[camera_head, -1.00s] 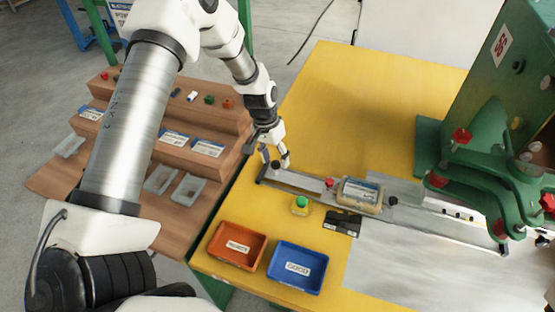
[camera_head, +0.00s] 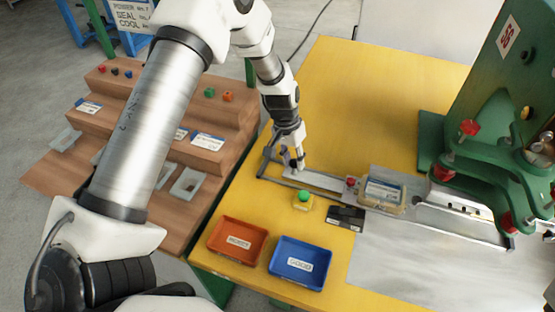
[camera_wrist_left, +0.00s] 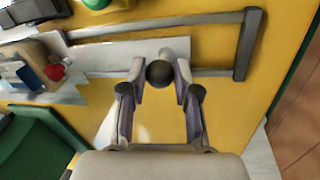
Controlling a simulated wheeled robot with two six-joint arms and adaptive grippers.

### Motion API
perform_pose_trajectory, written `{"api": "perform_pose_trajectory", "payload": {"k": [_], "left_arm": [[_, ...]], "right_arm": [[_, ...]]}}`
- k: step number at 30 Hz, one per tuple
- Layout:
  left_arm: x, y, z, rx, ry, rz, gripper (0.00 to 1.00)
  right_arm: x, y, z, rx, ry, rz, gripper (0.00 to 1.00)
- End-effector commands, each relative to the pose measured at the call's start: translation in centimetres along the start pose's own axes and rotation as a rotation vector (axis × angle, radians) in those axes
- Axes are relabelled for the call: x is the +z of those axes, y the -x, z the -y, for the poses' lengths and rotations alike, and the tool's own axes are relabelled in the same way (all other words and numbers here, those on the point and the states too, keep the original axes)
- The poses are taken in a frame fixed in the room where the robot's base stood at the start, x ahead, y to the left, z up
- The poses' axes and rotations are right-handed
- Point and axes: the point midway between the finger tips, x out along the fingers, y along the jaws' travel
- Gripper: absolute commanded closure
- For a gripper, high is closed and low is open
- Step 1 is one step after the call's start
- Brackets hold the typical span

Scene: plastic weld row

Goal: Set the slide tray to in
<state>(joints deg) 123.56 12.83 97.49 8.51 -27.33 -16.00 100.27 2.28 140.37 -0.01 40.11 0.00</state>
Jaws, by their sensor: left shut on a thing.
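The slide tray (camera_head: 323,181) is a flat grey plate on rails along the yellow table, carrying a tan block with a labelled part (camera_head: 384,194) and a red knob (camera_head: 351,182) at its right portion. Its outer end lies inside the rail frame's left end bar, with a gap between them. My left gripper (camera_head: 294,165) is at that outer end. In the left wrist view the fingers (camera_wrist_left: 160,78) are closed around the dark round handle knob (camera_wrist_left: 159,74) of the tray. My right gripper is out of view.
The green press (camera_head: 485,130) stands at the right, over the rails' far end. A green button (camera_head: 303,197) and a black box (camera_head: 346,217) sit in front of the rails. An orange bin (camera_head: 238,259) and a blue bin (camera_head: 299,281) are nearer. The table behind the rails is clear.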

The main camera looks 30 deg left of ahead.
Motion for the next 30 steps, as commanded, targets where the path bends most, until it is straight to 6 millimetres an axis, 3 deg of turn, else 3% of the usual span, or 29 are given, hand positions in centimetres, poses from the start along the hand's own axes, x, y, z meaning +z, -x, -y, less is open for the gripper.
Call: {"api": "perform_pose_trajectory", "payload": {"k": [1,3,9,20,21,22,30], "left_arm": [[-0.3,-1.0,-1.3,-0.005,-0.007,-0.001,1.0],[-0.7,-1.3,-3.3,-0.005,-0.007,-0.001,1.0],[-1.4,-1.6,-6.9,-0.003,-0.003,-0.001,1.0],[-1.4,-1.6,-7.5,0.0,0.0,0.0,1.0],[-1.4,-1.6,-7.4,0.0,0.0,0.0,0.55],[-1.4,-1.6,-7.4,0.0,0.0,0.0,0.44],[-1.5,-1.5,-7.4,0.0,0.0,0.0,0.44]], "right_arm": [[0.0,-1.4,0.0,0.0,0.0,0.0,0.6],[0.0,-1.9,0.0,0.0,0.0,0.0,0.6],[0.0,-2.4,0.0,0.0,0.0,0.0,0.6],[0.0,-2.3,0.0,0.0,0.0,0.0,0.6],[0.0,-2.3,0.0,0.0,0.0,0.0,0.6],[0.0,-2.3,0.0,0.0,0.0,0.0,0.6],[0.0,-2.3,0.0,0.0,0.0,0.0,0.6]]}}
